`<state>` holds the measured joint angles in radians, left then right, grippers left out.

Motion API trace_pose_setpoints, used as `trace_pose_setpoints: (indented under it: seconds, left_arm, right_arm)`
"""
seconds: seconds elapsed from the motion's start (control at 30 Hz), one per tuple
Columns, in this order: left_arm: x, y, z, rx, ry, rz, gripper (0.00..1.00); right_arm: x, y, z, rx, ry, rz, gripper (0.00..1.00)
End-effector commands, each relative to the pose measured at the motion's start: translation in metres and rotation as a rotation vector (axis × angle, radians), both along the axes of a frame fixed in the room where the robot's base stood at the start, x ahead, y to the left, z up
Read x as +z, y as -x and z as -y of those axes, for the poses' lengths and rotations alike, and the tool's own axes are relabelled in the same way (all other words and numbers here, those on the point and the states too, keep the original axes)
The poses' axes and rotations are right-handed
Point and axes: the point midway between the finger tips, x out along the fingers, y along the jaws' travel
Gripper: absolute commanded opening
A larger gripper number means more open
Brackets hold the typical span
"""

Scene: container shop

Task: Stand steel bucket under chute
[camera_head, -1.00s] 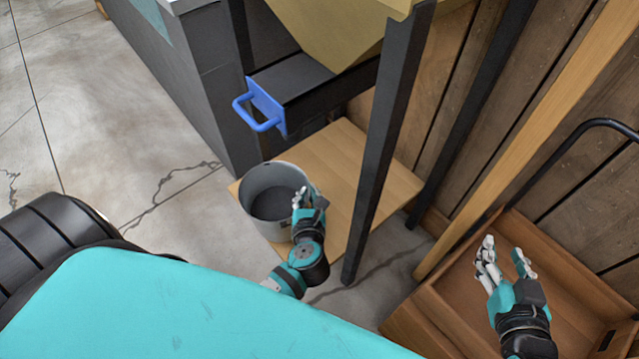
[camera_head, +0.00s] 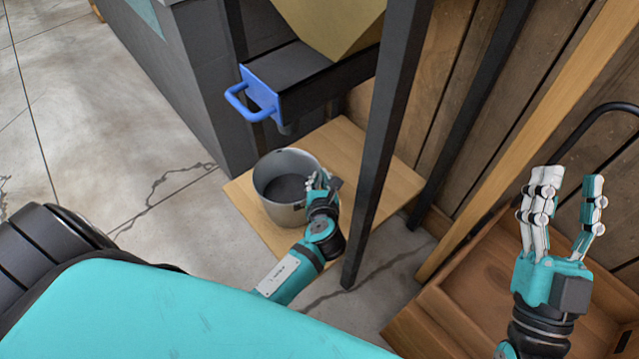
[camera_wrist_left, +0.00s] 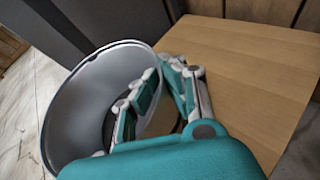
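The grey steel bucket (camera_head: 285,210) is upright at the wooden board (camera_head: 395,180), below and in front of the dark chute (camera_head: 300,85) with its blue-handled gate (camera_head: 258,92). I cannot tell whether its base touches the board. My left gripper (camera_head: 322,180) is at the bucket's right rim. In the left wrist view, the fingers (camera_wrist_left: 158,82) straddle the rim of the bucket (camera_wrist_left: 75,110), one side inside and the other outside, closed on it. My right gripper (camera_head: 567,190) is open and empty, raised over the wooden crate at right.
A dark post (camera_head: 385,150) stands just right of my left gripper. A wooden crate (camera_head: 450,320) with a black handle is at lower right. A plank wall (camera_head: 480,110) closes the back. Part of the board right of the bucket is bare.

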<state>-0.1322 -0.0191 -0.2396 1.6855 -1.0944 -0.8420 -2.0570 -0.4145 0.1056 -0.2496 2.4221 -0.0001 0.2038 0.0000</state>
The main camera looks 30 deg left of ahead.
Motion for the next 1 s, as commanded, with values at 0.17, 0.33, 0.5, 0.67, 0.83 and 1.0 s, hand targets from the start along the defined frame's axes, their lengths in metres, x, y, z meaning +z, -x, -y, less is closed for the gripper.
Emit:
trace_pose_setpoints:
  seconds: [0.17, 0.33, 0.5, 0.67, 0.83, 1.0]
  left_arm:
    - [-0.005, -0.001, 0.000, -0.001, -0.002, 0.002, 0.00]
    - [-0.004, -0.001, 0.000, -0.001, -0.002, 0.002, 0.00]
    - [-0.006, 0.000, 0.000, -0.001, -0.003, 0.002, 0.00]
    - [-0.008, 0.000, 0.000, 0.000, 0.000, -0.001, 0.18]
    - [-0.008, 0.000, 0.000, 0.000, 0.000, -0.001, 0.29]
    - [-0.007, 0.000, 0.000, 0.000, 0.001, 0.000, 0.29]
  right_arm:
    - [0.013, 0.012, 0.001, 0.006, -0.029, 0.099, 0.40]
    - [0.015, 0.013, 0.001, 0.006, -0.032, 0.108, 0.40]
    - [0.015, 0.013, 0.001, 0.006, -0.032, 0.108, 0.40]
    - [0.015, 0.013, 0.001, 0.006, -0.033, 0.111, 0.40]
    - [0.015, 0.013, 0.002, 0.005, -0.032, 0.111, 0.40]
    - [0.015, 0.013, 0.002, 0.005, -0.031, 0.110, 0.40]
